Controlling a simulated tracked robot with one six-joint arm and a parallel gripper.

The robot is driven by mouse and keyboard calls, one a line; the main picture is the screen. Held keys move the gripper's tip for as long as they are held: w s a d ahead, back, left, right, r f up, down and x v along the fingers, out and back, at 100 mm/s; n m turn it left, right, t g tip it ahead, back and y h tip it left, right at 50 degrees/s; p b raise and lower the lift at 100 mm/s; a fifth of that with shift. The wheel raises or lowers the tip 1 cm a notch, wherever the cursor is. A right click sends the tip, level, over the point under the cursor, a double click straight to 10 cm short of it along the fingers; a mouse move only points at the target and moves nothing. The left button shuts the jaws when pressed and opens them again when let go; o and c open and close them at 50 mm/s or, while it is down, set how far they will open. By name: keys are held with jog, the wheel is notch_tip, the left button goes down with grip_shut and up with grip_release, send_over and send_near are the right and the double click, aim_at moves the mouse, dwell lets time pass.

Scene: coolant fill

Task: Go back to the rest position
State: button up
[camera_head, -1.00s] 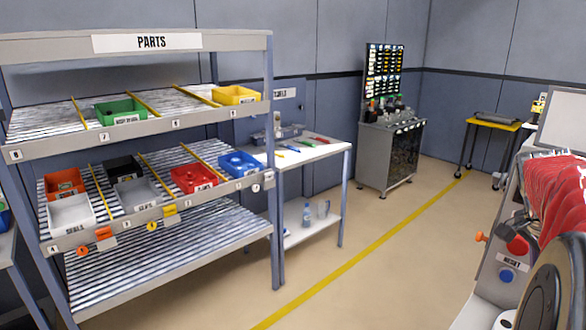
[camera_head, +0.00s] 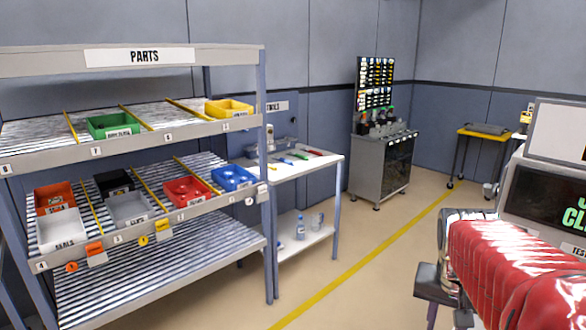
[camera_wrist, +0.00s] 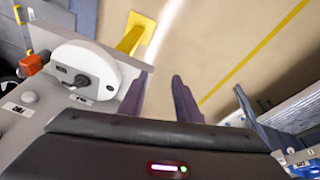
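My gripper (camera_wrist: 158,98) shows in the wrist view with its two dark fingers apart. It is open, and only floor shows between the fingers. Nothing is held. A grey panel with a round white part (camera_wrist: 92,68) and an orange knob (camera_wrist: 33,64) lies close to the left of the fingers. In the head view my red arm reaches in from the lower right. The fingertips cannot be made out clearly there.
A parts shelf (camera_head: 145,217) with coloured bins stands at the left. A white table (camera_head: 312,168) with tools is beside it. A tool cabinet (camera_head: 380,165) and a yellow-topped cart (camera_head: 485,134) stand farther back. A screen (camera_head: 548,205) is at the right. Floor in the middle is clear.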

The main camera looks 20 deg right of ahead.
jog(key=s+a+n+t+y, duration=0.1)
jog(key=a+n, duration=0.3)
jog(key=a, duration=0.8)
jog(key=s+a+n+t+y, duration=0.1)
jog(key=a+n, duration=0.4)
jog(key=a, duration=0.7)
jog(key=shift+s+a+r+t+y, duration=0.15)
jog(key=shift+s+a+t+y, duration=0.25)
jog(key=shift+t, duration=0.5)
jog(key=shift+w, duration=0.1)
